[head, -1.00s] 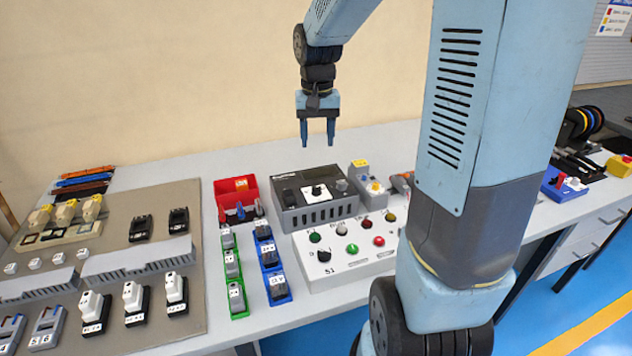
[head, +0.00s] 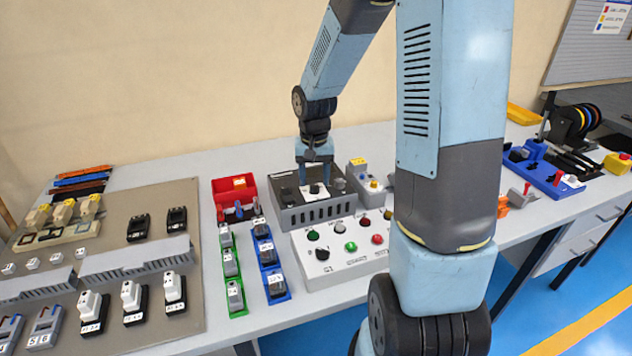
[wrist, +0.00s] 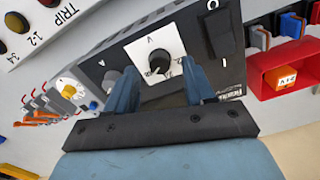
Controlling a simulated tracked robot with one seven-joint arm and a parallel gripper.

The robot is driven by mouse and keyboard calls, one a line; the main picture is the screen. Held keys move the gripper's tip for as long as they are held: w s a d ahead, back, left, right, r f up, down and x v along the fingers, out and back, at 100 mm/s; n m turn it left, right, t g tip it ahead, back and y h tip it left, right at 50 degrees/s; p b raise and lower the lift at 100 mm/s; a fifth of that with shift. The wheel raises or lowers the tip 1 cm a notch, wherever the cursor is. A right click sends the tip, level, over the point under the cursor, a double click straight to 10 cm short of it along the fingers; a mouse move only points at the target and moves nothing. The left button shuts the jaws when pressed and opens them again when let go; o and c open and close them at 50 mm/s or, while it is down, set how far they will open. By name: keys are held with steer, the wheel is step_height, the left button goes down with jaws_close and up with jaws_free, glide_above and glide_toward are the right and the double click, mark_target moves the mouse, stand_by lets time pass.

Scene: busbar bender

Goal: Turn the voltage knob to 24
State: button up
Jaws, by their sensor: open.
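The dark grey power supply box (head: 301,217) stands at the back of the bench, with a row of slots in its front. The knob also shows in the head view (head: 315,190). My gripper (wrist: 157,84) is open and points down over the box. In the wrist view its two blue fingers reach toward the knob, one on each side, apart from it; whether they touch it I cannot tell.
A white control panel (head: 340,270) with several buttons stands in front of the box. A red bin (head: 228,190) is at its left, and a small grey unit with a yellow top (head: 358,163) at its right. Green holders (head: 236,300) and blue holders (head: 277,290) stand front left.

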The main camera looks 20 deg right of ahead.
steer(key=shift+f, duration=1)
steer(key=shift+c, duration=0.4)
steer(key=c, duration=0.9)
steer(key=shift+d, duration=0.2)
jaws_close()
steer(key=shift+a, duration=0.15)
